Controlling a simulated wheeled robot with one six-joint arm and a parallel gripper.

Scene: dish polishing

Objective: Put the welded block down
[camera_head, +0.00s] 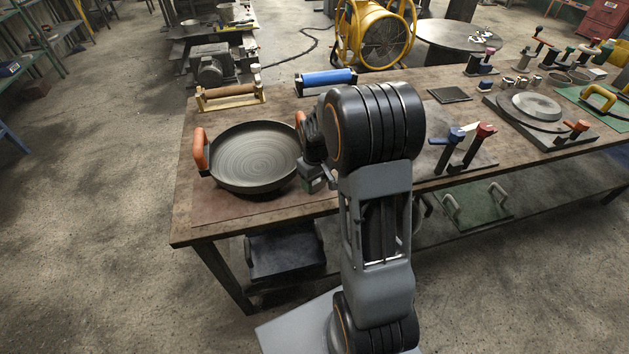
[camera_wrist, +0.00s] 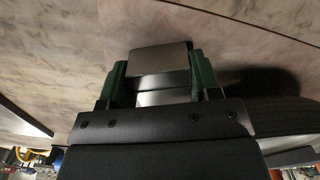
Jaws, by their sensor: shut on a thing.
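The welded block (camera_wrist: 160,57) is a small grey metal piece in the wrist view, with a brighter strip below its front face. My gripper (camera_wrist: 158,78) is shut on it, with one green finger on each side. The wooden tabletop (camera_wrist: 55,45) fills the view behind the block; I cannot tell whether the block touches it. In the head view my gripper (camera_head: 314,181) is low over the bench, just right of the round pan, and mostly hidden by my arm. The block cannot be made out there.
The dark round pan (camera_head: 254,155) with orange handles stands close beside my gripper; its dark side shows in the wrist view (camera_wrist: 270,117). A wooden roller stand (camera_head: 230,95) and blue roller (camera_head: 327,78) lie behind. Upright handled tools (camera_head: 463,150) stand right of my arm.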

